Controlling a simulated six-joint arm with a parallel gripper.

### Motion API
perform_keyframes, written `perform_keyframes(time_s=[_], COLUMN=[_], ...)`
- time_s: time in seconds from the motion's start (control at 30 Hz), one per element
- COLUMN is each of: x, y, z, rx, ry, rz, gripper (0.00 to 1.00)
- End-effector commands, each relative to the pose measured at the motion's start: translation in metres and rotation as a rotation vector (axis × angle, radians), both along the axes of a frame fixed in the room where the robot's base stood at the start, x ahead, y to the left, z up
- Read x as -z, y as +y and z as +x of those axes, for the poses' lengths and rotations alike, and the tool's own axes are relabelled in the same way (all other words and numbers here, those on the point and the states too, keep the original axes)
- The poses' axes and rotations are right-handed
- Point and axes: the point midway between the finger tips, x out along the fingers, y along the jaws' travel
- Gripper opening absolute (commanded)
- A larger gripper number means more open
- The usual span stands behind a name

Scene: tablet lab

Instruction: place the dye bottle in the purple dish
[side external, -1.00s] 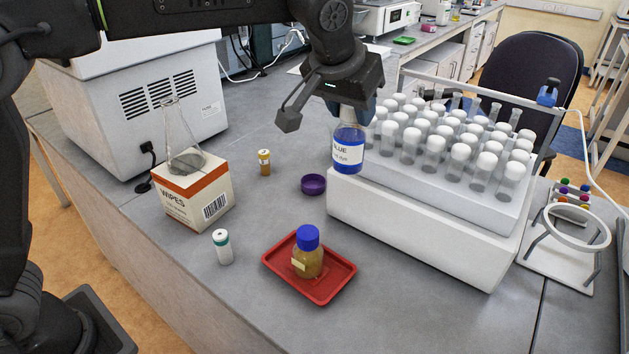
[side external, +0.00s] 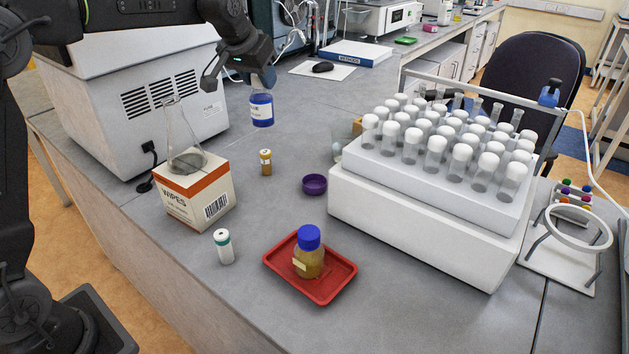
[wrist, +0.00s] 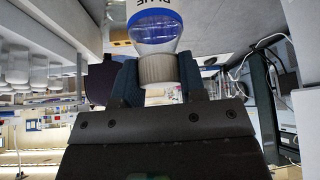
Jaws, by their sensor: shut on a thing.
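The dye bottle (side external: 262,110) has blue liquid and a white label reading "BLUE". It hangs upright in the air in the side view, back left of the purple dish (side external: 314,184), which is small, round and stands on the bench. My gripper (side external: 246,84) is shut on the bottle's upper end. In the wrist view the fingers (wrist: 158,82) close on both sides of the bottle's ribbed neck or cap, and the blue liquid and part of the label of the dye bottle (wrist: 154,22) show beyond it. The dish is apart from the bottle, and its inside looks empty.
A red tray (side external: 335,277) holds a blue-capped bottle (side external: 308,255). A small amber vial (side external: 265,162) and a white vial (side external: 223,246) stand left of the dish. A wipes box (side external: 200,197) bears a flask (side external: 180,140). A tube rack (side external: 430,200) stands right.

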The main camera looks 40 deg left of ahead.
Motion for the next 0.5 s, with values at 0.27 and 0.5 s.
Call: perform_keyframes(time_s=[0.27,0.5], x=[0.031,0.061], y=[-0.008,-0.054], z=[0.004,0.024], rx=[0.002,0.005], ry=[-0.002,-0.002], rz=[0.001,0.001], gripper=[0.0,0.0])
